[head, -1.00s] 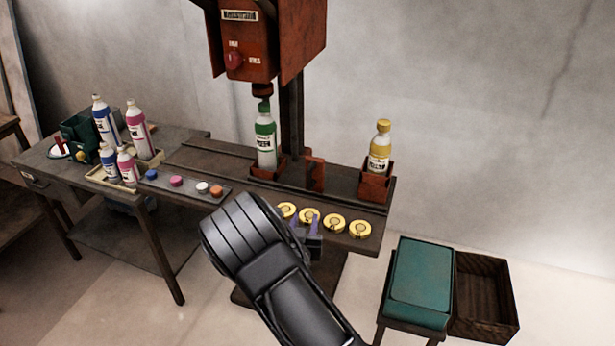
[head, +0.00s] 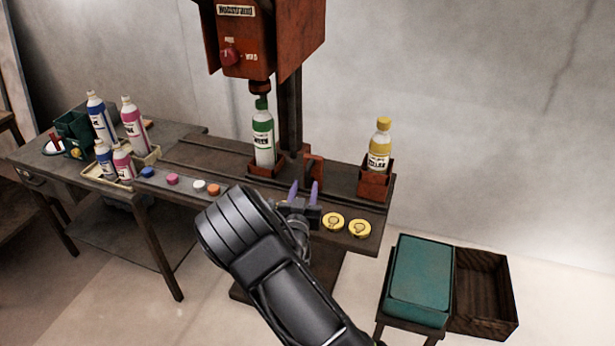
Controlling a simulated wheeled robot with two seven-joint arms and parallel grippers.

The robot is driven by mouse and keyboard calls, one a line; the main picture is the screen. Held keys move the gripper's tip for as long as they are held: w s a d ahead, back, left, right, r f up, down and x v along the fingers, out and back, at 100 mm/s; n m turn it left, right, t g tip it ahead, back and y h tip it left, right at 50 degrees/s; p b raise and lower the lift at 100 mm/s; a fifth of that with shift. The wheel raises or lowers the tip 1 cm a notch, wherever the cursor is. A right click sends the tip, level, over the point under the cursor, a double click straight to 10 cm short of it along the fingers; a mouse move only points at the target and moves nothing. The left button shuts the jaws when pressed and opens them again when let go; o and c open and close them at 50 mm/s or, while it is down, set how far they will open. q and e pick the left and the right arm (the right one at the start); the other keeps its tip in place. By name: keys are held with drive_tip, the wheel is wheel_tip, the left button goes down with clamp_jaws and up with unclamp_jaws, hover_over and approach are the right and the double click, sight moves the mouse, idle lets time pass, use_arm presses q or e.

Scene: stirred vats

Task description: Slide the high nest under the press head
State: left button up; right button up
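The press head (head: 260,87) hangs below the red press housing (head: 245,45). A white bottle with a green cap and label (head: 263,140) stands upright directly below it, in a low red nest (head: 266,170). A taller-looking red nest (head: 375,186) stands at the right end of the bench rail and holds a yellow-capped bottle (head: 380,145). My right gripper (head: 304,188) is open and empty, its two purple fingertips apart. It is over the bench front between the two nests, touching neither as far as I can see. My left gripper is out of view.
Yellow discs (head: 333,222) lie along the bench front, some hidden behind my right gripper. Coloured caps (head: 172,180) lie to the left, near a tray of several bottles (head: 146,160). A red bracket (head: 314,168) stands by the press column.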

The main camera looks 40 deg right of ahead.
sight(307, 179)
drive_tip(key=x, duration=0.5)
drive_tip(key=shift+w+p, duration=0.1)
drive_tip(key=shift+p, duration=0.3)
clamp_jaws()
idle(1.0)
